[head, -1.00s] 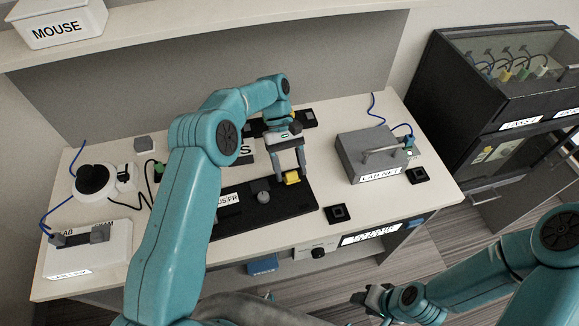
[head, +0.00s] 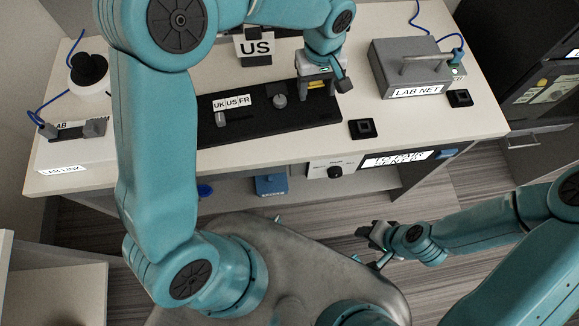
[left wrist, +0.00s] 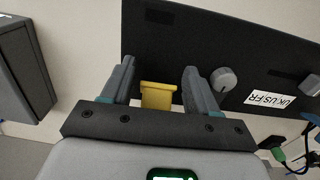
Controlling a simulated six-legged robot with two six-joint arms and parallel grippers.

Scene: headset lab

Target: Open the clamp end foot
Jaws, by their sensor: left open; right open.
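A black board (head: 215,132) with a UK US FR label lies on the white table. At its right end is a small yellow piece (head: 318,84), perhaps the clamp end foot. My left gripper (head: 318,90) is open over that end. In the left wrist view the yellow piece (left wrist: 158,96) shows between the two open fingers (left wrist: 158,75), with gaps on both sides. A grey knob (left wrist: 223,79) stands on the board beside the right finger. The piece's lower part is hidden in the head view. My right gripper (head: 374,240) is open and empty, low over the floor.
A grey LAB NET box (head: 408,72) with a handle stands right of the board. A small black square block (head: 362,129) sits near the front table edge. A US block (head: 254,47) stands behind the board. A LAB LINK unit (head: 75,150) is at left.

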